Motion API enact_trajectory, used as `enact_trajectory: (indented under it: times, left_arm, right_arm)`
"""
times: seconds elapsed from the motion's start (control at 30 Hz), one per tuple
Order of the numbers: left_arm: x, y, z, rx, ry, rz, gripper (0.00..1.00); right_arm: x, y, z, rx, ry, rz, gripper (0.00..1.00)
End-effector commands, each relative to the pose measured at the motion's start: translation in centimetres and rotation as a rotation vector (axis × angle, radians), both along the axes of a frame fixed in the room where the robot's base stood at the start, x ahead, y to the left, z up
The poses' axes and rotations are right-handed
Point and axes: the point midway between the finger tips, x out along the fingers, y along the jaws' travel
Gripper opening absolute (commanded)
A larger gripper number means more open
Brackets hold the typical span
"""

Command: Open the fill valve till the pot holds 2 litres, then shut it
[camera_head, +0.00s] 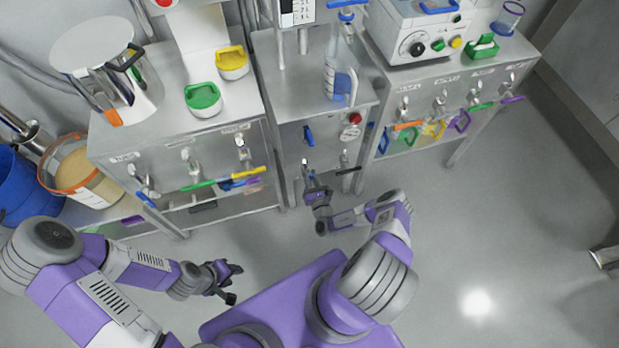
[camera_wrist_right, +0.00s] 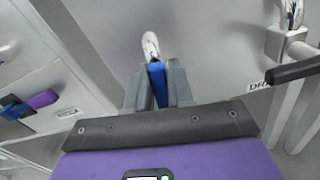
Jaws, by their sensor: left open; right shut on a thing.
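My right gripper (camera_head: 314,188) is at the front of the middle steel cabinet (camera_head: 290,100). In the right wrist view its fingers (camera_wrist_right: 157,90) are shut on a blue valve lever (camera_wrist_right: 158,82) below a silver stem (camera_wrist_right: 150,44). The lever's own label does not show, so I cannot confirm that it is the fill valve. A clear vessel with blue in its lower part (camera_head: 342,86) stands on that cabinet; I cannot tell whether it is the pot, nor read a level. My left gripper (camera_head: 228,284) is open and empty, low over the floor.
A black-handled valve (camera_head: 348,171) is right of my right gripper; its label (camera_wrist_right: 258,86) is partly cut off in the wrist view. The left bench (camera_head: 235,115) and right bench (camera_head: 400,95) carry more coloured valves.

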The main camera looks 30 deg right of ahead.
Motion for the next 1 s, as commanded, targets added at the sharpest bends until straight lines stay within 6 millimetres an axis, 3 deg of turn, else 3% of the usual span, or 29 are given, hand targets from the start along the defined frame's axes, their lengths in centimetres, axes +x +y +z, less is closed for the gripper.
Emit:
enact_trajectory:
  times: [1.0]
  left_arm:
    - [0.0, 0.0, -0.6, 0.000, 0.000, 0.000, 0.43]
  right_arm:
    - [-0.7, -2.3, -2.0, 0.929, -0.221, -0.002, 0.00]
